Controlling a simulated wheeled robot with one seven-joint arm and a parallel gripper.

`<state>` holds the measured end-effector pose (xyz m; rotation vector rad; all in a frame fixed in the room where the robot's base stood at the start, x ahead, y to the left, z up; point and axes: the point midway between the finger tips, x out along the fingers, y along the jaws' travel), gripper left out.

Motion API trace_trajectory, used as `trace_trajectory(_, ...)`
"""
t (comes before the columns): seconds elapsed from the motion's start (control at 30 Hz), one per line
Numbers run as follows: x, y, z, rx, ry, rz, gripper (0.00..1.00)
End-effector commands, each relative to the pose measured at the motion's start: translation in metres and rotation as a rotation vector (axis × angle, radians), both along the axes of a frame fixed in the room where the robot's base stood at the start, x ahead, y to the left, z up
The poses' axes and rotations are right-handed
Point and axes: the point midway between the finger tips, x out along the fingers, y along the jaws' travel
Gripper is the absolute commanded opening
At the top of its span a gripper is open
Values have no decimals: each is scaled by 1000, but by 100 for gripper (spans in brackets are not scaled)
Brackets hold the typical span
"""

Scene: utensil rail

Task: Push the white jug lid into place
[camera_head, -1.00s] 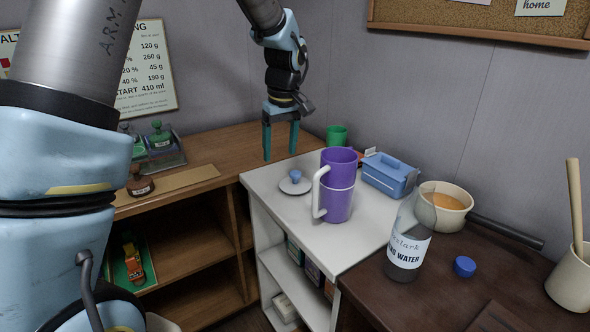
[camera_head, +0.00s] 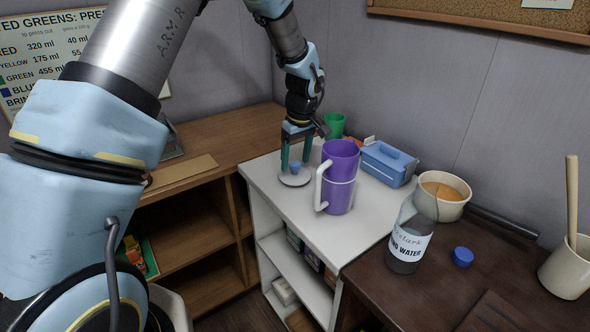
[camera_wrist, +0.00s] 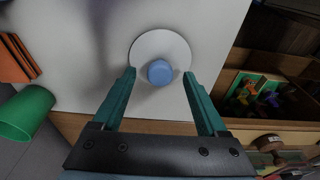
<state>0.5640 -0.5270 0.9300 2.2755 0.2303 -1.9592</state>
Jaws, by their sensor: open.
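The white lid (camera_head: 295,180) is a round disc with a blue knob, lying flat on the white cabinet top (camera_head: 268,206). In the wrist view the lid (camera_wrist: 142,48) lies just beyond my fingertips, its knob centred between them. My gripper (camera_head: 296,170) points down over the lid, fingers spread either side of the knob and apart from it; it also shows in the wrist view (camera_wrist: 160,82). The purple jug (camera_head: 340,178) with a white handle stands upright to the right of the lid. Its mouth is at the top; I see no lid on it.
A blue box (camera_head: 388,164) and a green cup (camera_head: 334,125) stand behind the jug. A bottle (camera_head: 408,240), an orange-filled bowl (camera_head: 442,197) and a blue cap (camera_head: 462,257) are on the dark table to the right. The cabinet top in front of the jug is clear.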

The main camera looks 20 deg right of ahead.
Motion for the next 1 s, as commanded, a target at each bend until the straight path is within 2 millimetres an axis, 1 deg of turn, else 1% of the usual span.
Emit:
trace_trajectory(0.1,2,1,-13,2,1,0,76)
trace_trajectory(0.2,3,1,-20,0,0,0,76)
trace_trajectory(0.43,3,1,-22,-1,-1,0,76)
trace_trajectory(0.47,3,1,-22,-1,-1,0,73)
trace_trajectory(1.0,3,0,-22,-1,0,0,12)
